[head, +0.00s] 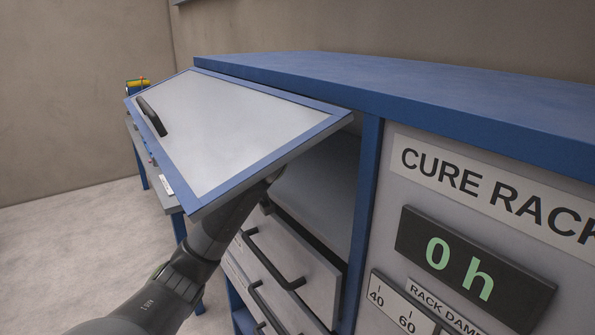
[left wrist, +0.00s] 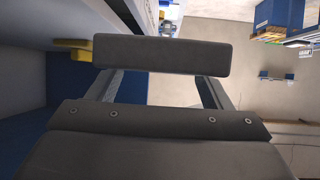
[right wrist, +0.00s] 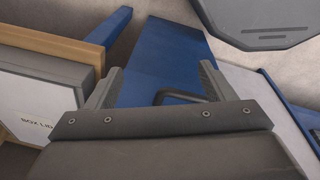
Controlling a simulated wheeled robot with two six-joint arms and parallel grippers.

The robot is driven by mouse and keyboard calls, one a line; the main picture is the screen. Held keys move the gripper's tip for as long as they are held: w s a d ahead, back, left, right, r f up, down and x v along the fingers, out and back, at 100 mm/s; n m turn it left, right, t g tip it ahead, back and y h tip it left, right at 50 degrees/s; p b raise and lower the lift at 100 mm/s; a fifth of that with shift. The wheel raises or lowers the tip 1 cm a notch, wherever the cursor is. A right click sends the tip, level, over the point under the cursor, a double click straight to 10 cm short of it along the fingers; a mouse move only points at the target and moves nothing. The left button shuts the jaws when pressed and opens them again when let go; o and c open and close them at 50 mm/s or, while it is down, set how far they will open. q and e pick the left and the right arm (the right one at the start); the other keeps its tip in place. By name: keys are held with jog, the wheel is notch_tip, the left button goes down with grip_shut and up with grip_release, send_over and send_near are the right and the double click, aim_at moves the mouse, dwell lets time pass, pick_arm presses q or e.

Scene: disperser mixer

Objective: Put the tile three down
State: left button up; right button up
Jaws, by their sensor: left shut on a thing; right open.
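In the left wrist view my left gripper (left wrist: 158,76) is shut on a dark grey flat slab (left wrist: 160,54), which I take to be the tile. Its number does not show. In the head view my left arm reaches up under the raised grey flap (head: 235,112) of the cure rack (head: 372,190), and the flap hides the gripper and what it holds. My right gripper (right wrist: 158,82) is open and empty in the right wrist view. It is outside the head view.
Below the flap's opening are several grey drawers (head: 300,265) with dark handles. A dark display (head: 470,265) reads "0 h". A low table (head: 150,165) stands behind. In the right wrist view a box labelled "BOX LID" (right wrist: 35,115) is at the left.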

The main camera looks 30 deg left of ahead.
pick_arm(q)
jog(key=w+b, duration=0.1)
jog(key=w+d+b, duration=0.1)
jog(key=w+b, duration=0.1)
jog(key=shift+w+d+f+b, duration=0.15)
jog(key=shift+d+f+b, duration=0.15)
jog(key=shift+b, duration=0.1)
pick_arm(e)
notch_tip(320, 180, down, 5)
jog(key=d, duration=0.1)
pick_arm(q)
jog(key=shift+w+d+r+p, duration=0.15)
jog(key=shift+w+r+p, duration=0.3)
jog(key=shift+w+p, duration=0.45)
jog(key=p, duration=0.6)
send_over(296, 180)
jog(key=shift+w+f, duration=0.15)
jog(key=shift+f, duration=0.05)
jog(key=shift+f+p, duration=0.3)
jog(key=shift+p, duration=0.05)
jog(key=shift+f+p, duration=0.7)
jog(key=shift+f, duration=0.65)
pick_arm(e)
notch_tip(296, 180, up, 10)
jog(key=shift+a, duration=0.3)
jog(key=shift+r, duration=0.1)
